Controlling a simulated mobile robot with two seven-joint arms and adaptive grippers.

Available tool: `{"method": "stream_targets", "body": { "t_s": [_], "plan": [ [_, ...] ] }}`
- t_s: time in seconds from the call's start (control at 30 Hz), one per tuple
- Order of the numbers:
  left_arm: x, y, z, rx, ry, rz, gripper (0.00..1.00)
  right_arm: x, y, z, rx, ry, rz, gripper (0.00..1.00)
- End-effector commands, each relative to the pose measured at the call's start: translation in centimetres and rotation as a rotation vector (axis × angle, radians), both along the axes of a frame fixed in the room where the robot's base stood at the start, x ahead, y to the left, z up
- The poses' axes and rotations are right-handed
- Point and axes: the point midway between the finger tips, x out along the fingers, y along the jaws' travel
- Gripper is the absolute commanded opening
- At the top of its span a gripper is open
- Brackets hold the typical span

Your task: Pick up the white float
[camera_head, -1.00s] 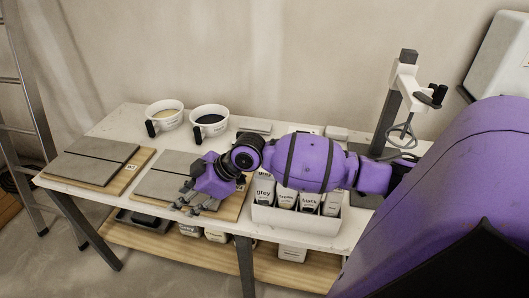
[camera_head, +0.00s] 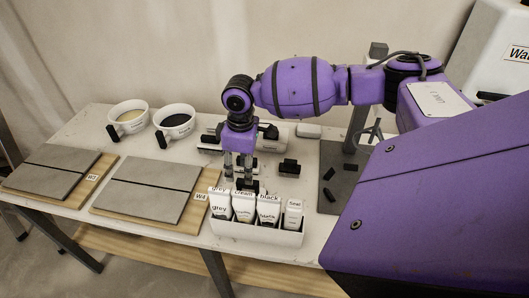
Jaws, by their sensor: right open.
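Several pale, flat tools with black handles, which look like floats, lie on the table behind the white box. One (camera_head: 289,168) is just right of my right gripper, and another (camera_head: 208,141) is to its left and further back. I cannot tell which is the white float. My right gripper (camera_head: 238,178) points straight down with its fingers apart, above or beside a black handle (camera_head: 247,185) just behind the box; whether they touch is unclear. The gripper and arm hide part of the tools. My left gripper is out of view.
A white box (camera_head: 255,232) of labelled grout cartons stands close in front of the gripper. Two buckets (camera_head: 128,115) (camera_head: 174,121) stand at the back left. Tiled boards (camera_head: 50,170) (camera_head: 146,188) fill the left and middle. A dark stand base (camera_head: 338,180) is at the right, with a white block (camera_head: 308,131) behind.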

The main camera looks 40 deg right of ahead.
Motion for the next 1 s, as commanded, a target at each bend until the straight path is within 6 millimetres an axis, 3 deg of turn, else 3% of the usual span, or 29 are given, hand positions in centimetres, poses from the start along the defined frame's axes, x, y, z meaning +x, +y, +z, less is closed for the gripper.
{"method": "stream_targets", "body": {
  "t_s": [0.17, 0.7, 1.0],
  "plan": [
    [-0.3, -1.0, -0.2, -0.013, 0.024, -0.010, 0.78, -0.9, -0.8, -0.7, -0.033, 0.034, -0.022, 0.41],
    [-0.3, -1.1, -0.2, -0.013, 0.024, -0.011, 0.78, -0.5, -0.8, -7.5, -0.033, 0.035, -0.024, 0.41],
    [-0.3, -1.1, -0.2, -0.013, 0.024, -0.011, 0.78, -0.5, -0.8, -8.1, -0.033, 0.033, -0.023, 0.41]
  ]
}}
